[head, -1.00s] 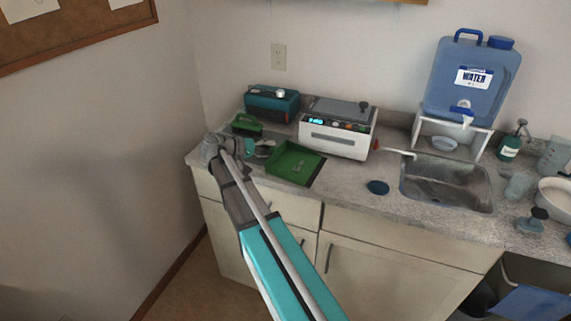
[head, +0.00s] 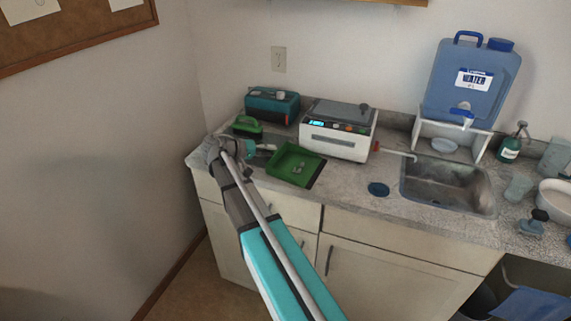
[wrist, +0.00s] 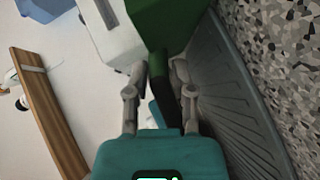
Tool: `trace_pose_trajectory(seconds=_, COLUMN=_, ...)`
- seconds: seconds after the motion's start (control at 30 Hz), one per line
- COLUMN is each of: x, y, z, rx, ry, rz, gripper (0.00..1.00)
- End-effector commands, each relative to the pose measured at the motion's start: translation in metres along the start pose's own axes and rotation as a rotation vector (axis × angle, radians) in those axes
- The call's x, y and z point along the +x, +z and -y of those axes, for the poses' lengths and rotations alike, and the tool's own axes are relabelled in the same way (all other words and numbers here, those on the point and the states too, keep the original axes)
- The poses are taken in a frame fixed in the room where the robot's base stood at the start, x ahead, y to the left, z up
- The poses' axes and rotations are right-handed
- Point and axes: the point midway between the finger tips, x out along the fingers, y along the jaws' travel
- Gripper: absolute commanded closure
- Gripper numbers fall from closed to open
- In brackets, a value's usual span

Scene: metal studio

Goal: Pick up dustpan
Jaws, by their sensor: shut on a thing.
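The green dustpan (head: 293,166) is at the left part of the counter, its open pan facing up, in the head view. In the wrist view its green pan (wrist: 163,22) is at the top, and its dark handle (wrist: 163,85) runs down between the fingers. My gripper (wrist: 158,78) is shut on this handle, with a finger on each side. In the head view my gripper (head: 264,148) reaches in from the left of the pan. A small gap between pan and counter cannot be judged clearly.
A dark ribbed mat (wrist: 228,95) lies beside and below the handle. A white machine (head: 338,128) stands close behind the pan, a teal box (head: 271,104) and a green object (head: 247,126) behind my gripper. The sink (head: 448,185) is to the right.

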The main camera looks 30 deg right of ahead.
Motion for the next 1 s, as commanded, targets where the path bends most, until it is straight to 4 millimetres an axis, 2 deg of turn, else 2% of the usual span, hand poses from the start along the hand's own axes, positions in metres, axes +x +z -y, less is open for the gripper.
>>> trace_pose_trajectory(seconds=0.57, x=-0.001, y=-0.001, z=-0.004, rx=0.000, ry=-0.001, rz=0.001, gripper=1.00)
trace_pose_trajectory(seconds=0.77, x=-0.004, y=-0.004, z=-0.013, rx=0.001, ry=-0.001, rz=0.000, gripper=1.00)
trace_pose_trajectory(seconds=1.0, x=-0.011, y=-0.011, z=-0.033, rx=0.001, ry=-0.001, rz=0.000, gripper=1.00)
